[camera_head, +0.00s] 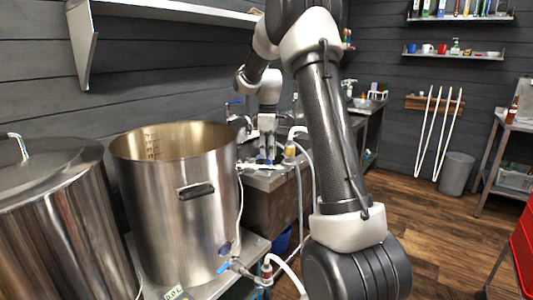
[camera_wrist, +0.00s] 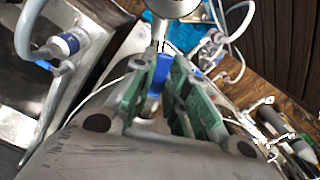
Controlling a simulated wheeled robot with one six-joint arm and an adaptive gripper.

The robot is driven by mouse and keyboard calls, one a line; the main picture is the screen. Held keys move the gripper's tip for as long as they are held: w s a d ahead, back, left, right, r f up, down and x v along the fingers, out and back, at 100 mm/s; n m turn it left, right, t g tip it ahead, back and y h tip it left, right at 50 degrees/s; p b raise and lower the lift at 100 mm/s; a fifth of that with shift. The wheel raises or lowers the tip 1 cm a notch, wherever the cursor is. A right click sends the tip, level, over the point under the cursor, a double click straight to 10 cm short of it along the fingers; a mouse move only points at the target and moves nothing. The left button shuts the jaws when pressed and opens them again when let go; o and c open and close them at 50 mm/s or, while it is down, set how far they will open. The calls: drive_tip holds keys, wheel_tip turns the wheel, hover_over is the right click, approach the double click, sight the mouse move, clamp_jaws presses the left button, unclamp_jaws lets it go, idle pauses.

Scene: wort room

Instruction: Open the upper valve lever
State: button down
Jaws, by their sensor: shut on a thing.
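My gripper (camera_head: 267,143) reaches down at the back of the counter in the head view, behind the open steel kettle. In the wrist view my gripper (camera_wrist: 168,72) has its two green-padded fingers on either side of a blue valve lever (camera_wrist: 160,73), closed on it. The lever stands roughly upright in that picture, just below a round steel part (camera_wrist: 174,7). In the head view the held lever is small and mostly hidden by the fingers. The valve body is largely hidden in both views.
The open kettle (camera_head: 168,215) and a lidded steel vessel (camera_head: 60,225) stand at the left. A lower blue-handled valve (camera_head: 229,265) is at the kettle's base. Pale hoses (camera_head: 300,185) hang beside the counter. Wooden floor (camera_head: 425,215) is free at the right.

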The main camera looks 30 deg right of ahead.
drive_tip(key=shift+w+d+n, duration=0.25)
drive_tip(key=shift+w+n, duration=0.05)
drive_tip(key=shift+n, duration=0.3)
drive_tip(key=c, duration=1.4)
unclamp_jaws()
wheel_tip(320, 180, up, 12)
drive_tip(key=shift+r, duration=0.1)
